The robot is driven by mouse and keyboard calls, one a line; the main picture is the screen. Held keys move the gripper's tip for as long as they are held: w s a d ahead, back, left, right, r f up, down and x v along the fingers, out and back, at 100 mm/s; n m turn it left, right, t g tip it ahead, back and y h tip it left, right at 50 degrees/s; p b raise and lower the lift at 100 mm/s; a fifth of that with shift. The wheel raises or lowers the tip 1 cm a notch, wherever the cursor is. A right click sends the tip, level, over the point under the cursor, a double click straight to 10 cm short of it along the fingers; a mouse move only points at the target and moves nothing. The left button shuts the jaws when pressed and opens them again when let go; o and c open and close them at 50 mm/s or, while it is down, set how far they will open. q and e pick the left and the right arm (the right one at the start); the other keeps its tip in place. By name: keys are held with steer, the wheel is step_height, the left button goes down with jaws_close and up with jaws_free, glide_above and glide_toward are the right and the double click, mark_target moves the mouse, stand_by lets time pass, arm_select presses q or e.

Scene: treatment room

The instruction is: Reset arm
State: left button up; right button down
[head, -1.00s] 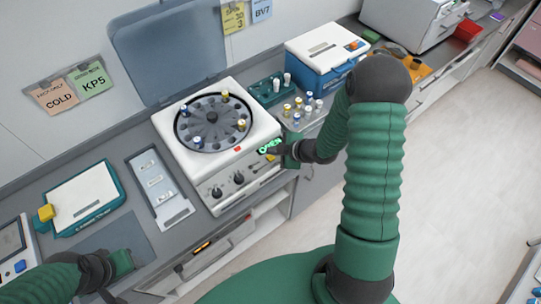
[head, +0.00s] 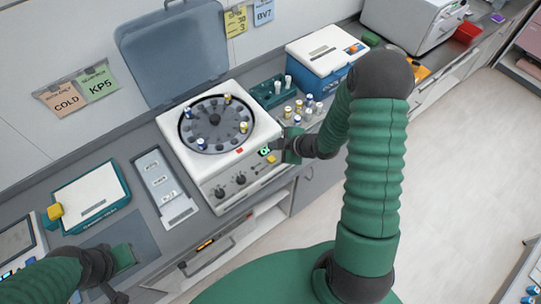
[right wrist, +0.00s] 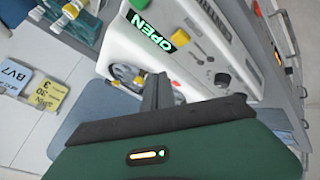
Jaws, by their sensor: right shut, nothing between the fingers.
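My right gripper (head: 276,148) is at the front right of a white centrifuge (head: 168,128), by its control panel. In the right wrist view its dark fingers (right wrist: 157,92) are shut and empty, in front of the panel. The centrifuge's grey lid (head: 172,55) is raised, and its round rotor (head: 214,119) holds several vials. Its green display (right wrist: 152,34) reads OPEN in the right wrist view; in the head view my right gripper partly hides it. My left gripper (head: 122,262) is low at the left, over the counter. Its fingers are too unclear to judge.
A teal rack (head: 272,92) and several capped vials (head: 299,108) stand right of the centrifuge, with a blue-and-white box (head: 322,57) behind. A labelled grey tray (head: 163,185) and a white-topped teal box (head: 88,195) lie to the left. The floor (head: 455,180) at right is clear.

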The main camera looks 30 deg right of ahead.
steer(key=b, duration=0.1)
steer(key=f+m+h+b, duration=0.1)
steer(key=m+g+b, duration=0.1)
steer(key=shift+s+a+f+h+b, duration=0.25)
steer(key=shift+f+h+b, duration=0.05)
steer(key=shift+b, duration=0.1)
steer(key=s+m+b, duration=0.1)
steer(key=s+a+m+g+h+b, duration=0.1)
steer(key=b, duration=0.1)
steer(key=shift+a+f+m, duration=0.25)
steer(key=shift+f+m, duration=0.05)
steer(key=shift+f, duration=0.05)
steer(key=s+a+m+g+b, duration=0.4)
steer(key=s+a+m, duration=0.3)
steer(key=s+a, duration=0.3)
steer(key=shift+s+a+m+b, duration=0.15)
steer(key=shift+s+m+b, duration=0.3)
steer(key=shift+s, duration=0.7)
steer(key=shift+d, duration=0.3)
